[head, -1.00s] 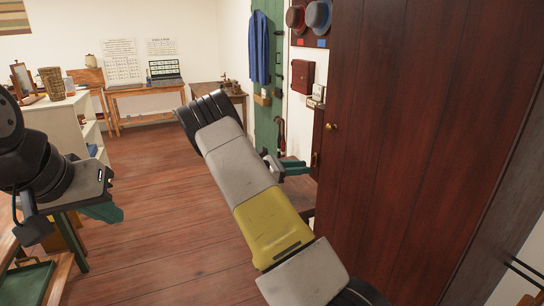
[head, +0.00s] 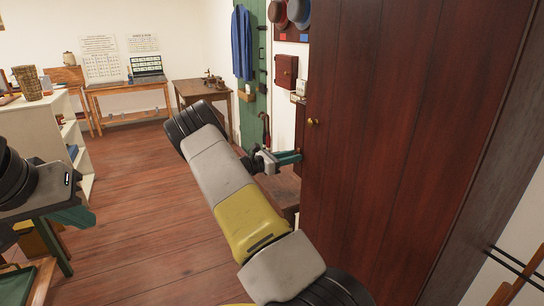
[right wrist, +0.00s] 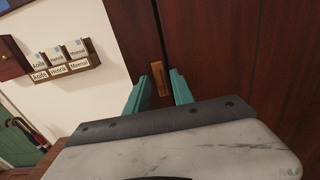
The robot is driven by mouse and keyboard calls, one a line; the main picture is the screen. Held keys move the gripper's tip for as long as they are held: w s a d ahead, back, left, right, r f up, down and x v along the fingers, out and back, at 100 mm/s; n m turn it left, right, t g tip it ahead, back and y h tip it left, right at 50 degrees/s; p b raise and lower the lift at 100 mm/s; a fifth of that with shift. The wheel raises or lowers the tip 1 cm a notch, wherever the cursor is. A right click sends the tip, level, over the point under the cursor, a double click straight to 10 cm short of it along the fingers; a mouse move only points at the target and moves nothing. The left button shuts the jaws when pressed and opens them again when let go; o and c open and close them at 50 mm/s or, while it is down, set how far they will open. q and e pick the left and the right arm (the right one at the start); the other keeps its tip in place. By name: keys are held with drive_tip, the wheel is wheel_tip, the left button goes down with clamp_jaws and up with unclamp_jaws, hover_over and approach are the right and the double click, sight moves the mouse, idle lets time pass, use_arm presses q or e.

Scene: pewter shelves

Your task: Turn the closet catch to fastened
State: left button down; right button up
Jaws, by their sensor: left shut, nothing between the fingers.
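In the right wrist view the closet catch (right wrist: 160,80), a small brown wooden bar, stands nearly upright along the seam beside the door. My right gripper (right wrist: 160,88) is open, its teal fingers on either side of the catch's lower end; whether they touch it I cannot tell. In the head view the right gripper (head: 290,158) reaches the closet's left edge, where the catch is hidden. My left gripper (head: 78,216) is shut and empty at the far left.
A wooden bench (head: 280,188) stands below my right gripper. A red wall box (head: 286,72) and small labelled boxes (right wrist: 66,58) are left of the closet. A white shelf unit (head: 50,125) stands at left. The middle floor is clear.

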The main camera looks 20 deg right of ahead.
clamp_jaws()
drive_tip(key=m, duration=1.8)
drive_tip(key=shift+s+f, duration=0.2)
drive_tip(key=shift+f, duration=0.05)
idle(0.5)
